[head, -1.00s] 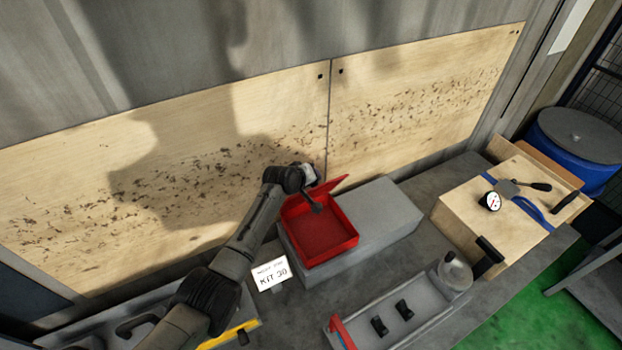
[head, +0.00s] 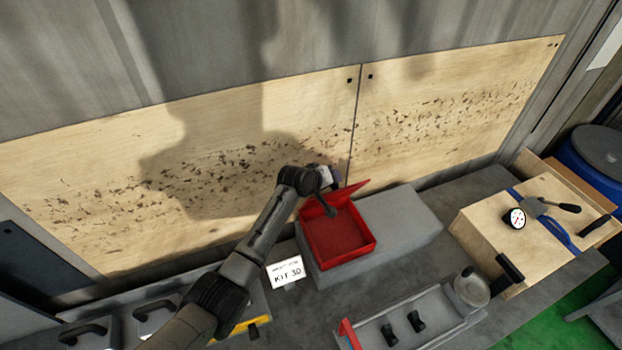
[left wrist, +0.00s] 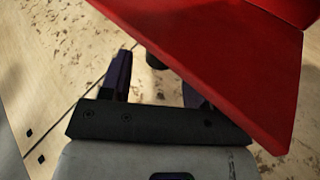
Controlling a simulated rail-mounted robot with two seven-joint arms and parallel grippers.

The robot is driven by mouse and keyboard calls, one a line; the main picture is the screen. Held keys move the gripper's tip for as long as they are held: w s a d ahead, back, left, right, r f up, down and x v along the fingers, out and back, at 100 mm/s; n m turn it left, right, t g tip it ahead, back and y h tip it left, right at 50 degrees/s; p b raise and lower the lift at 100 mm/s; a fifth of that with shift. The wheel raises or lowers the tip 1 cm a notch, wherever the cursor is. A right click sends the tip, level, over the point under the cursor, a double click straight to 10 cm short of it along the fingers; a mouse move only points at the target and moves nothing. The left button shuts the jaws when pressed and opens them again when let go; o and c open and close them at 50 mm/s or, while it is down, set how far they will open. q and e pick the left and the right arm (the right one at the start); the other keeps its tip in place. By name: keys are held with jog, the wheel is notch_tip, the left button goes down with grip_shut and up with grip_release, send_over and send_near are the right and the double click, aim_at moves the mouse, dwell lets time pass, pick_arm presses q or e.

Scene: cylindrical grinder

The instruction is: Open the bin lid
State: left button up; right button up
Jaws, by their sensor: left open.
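The red bin (head: 338,245) sits on a grey block, and its inside is in view. Its red lid (head: 348,191) stands raised and tilted along the bin's back edge. The lid also fills the upper right of the left wrist view (left wrist: 225,60). My left gripper (head: 331,209) is at the lid's left part, above the back left of the bin. In the left wrist view my gripper's fingers (left wrist: 155,80) are apart, with the lid overlapping the right finger. I cannot tell whether they touch the lid. My right gripper is not in view.
The grey block (head: 405,220) has bare room right of the bin. A KIT 30 sign (head: 286,272) stands at front left. A grey tray (head: 440,325) with black parts is in front. A wooden box (head: 500,230) with a gauge is at right. A plywood wall (head: 230,160) rises behind.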

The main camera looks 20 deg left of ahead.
pick_arm(q)
jog(key=v, duration=0.9)
jog(key=shift+s+a+r+b, duration=0.15)
jog(key=shift+b, duration=0.15)
jog(key=shift+s+a+r, duration=0.15)
jog(key=shift+s+r, duration=0.3)
jog(key=shift+s, duration=0.05)
jog(key=shift+m, duration=0.3)
